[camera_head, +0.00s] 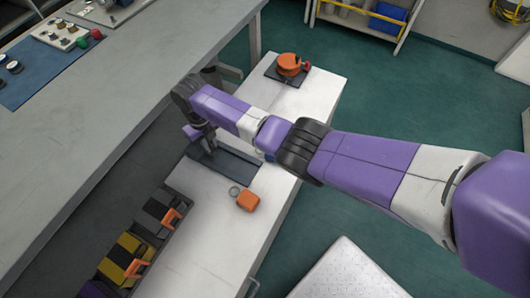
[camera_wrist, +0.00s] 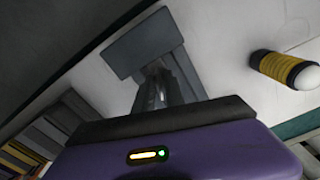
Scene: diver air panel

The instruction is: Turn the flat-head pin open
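A dark grey flat plate (camera_head: 232,166) lies on the white bench, and it also shows in the wrist view (camera_wrist: 130,50). My gripper (camera_head: 207,150) points down at the left end of this plate. In the wrist view my gripper's dark fingers (camera_wrist: 158,72) reach close to the plate, with little or no gap between them. I cannot tell whether they hold anything. No flat-head pin is clearly visible; my fingers and wrist cover that part of the plate.
An orange block with a ring (camera_head: 248,201) lies nearer on the white bench (camera_head: 190,245). An orange round fitting (camera_head: 289,62) stands at its far end. A grey worktop (camera_head: 120,110) rises at left. A yellow-black cylinder (camera_wrist: 272,64) lies right in the wrist view.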

